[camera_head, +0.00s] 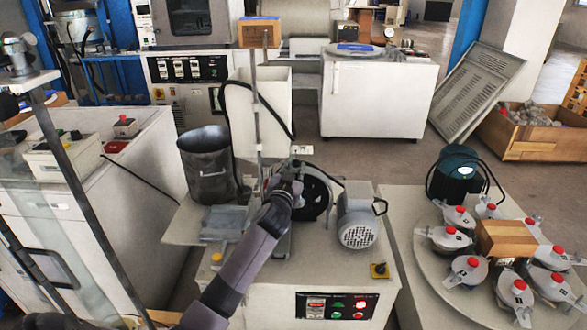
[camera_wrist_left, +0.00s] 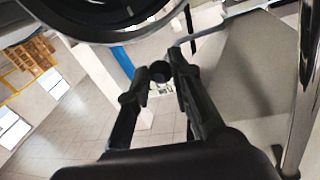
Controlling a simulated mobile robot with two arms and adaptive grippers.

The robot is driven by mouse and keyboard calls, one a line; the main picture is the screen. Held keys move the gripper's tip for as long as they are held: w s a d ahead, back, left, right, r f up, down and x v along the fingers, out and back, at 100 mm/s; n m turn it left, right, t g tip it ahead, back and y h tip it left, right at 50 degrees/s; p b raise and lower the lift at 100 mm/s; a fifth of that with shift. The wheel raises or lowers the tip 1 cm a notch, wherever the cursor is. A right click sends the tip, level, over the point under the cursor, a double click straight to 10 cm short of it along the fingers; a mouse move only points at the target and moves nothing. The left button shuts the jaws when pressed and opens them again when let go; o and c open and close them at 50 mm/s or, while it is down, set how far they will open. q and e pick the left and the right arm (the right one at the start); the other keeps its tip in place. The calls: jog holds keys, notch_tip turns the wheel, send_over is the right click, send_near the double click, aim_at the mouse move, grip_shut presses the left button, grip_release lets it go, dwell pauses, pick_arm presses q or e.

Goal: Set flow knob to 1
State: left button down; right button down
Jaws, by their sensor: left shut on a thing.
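My left gripper (camera_head: 287,184) reaches up from the lower left to the metal post on the middle machine, beside its black wheel (camera_head: 315,195). In the left wrist view its two dark fingers (camera_wrist_left: 162,76) close on a small dark round knob (camera_wrist_left: 160,71), which looks like the flow knob. The fingers and the arm hide the knob in the head view. I cannot read its setting or any scale. My right gripper is not in view.
A grey motor (camera_head: 357,217) stands just right of the wheel. A dark cylinder (camera_head: 208,165) stands to the left. The upright post (camera_head: 257,110) and a black hose run close to the gripper. A round table with several red-topped units (camera_head: 468,272) is at the right.

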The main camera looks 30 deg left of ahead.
pick_arm(q)
jog(key=shift+w+d, duration=0.25)
jog(key=shift+d, duration=0.15)
jog(key=c, duration=1.7)
grip_release()
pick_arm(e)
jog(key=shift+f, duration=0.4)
pick_arm(q)
jog(key=v, duration=1.2)
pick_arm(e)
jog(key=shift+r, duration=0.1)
